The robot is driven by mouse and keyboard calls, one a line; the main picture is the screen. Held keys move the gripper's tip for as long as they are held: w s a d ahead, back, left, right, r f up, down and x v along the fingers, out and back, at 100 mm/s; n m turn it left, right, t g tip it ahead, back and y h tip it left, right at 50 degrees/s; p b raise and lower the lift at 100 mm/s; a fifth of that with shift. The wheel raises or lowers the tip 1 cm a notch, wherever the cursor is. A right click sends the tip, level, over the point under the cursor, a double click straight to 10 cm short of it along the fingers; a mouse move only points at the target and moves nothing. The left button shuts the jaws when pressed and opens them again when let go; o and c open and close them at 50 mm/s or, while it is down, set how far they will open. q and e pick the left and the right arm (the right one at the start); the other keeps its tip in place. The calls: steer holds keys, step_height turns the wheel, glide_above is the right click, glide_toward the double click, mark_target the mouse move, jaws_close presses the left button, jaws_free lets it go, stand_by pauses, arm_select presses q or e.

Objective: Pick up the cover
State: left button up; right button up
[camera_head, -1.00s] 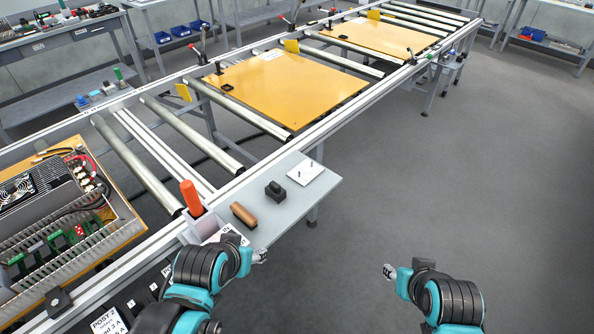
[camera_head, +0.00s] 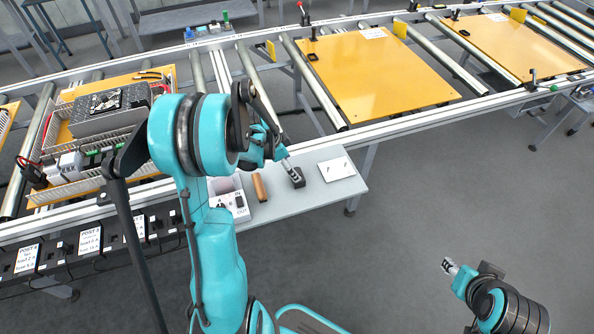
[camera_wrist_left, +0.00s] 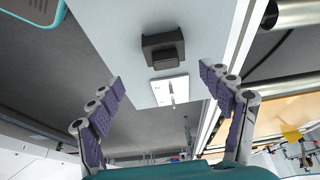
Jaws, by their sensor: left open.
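I cannot tell for sure which piece is the cover. A black block (camera_head: 297,180) with a raised top sits on the grey side shelf (camera_head: 318,196); it also shows in the left wrist view (camera_wrist_left: 163,50). A white plate (camera_head: 337,169) with upright pins lies to its right, and it also shows in the left wrist view (camera_wrist_left: 171,90). My left gripper (camera_head: 287,164) is above the shelf by the black block. In the left wrist view its fingers (camera_wrist_left: 162,76) are spread wide and empty. My right gripper (camera_head: 449,267) is over the floor, its jaws too small to judge.
A brown rounded block (camera_head: 260,187) and a white bin (camera_head: 230,203) stand left of the black block. The roller conveyor (camera_head: 240,140) runs behind, with yellow boards (camera_head: 375,80) and a wired panel (camera_head: 165,76). The floor at the right is clear.

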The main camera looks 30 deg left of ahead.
arm_select(q)
steer(key=x, duration=0.2)
steer(key=b+x, duration=0.1)
steer(key=shift+a+f, duration=0.25)
steer(key=shift+f, duration=0.1)
steer(key=b+x, duration=0.1)
steer(key=x, duration=0.1)
steer(key=b+x, duration=0.1)
steer(key=x, duration=0.2)
steer(key=shift+w+a, duration=0.15)
steer(key=shift+w, duration=0.1)
steer(key=shift+c, duration=1.2)
steer(key=c, duration=1)
steer(key=shift+r, duration=0.1)
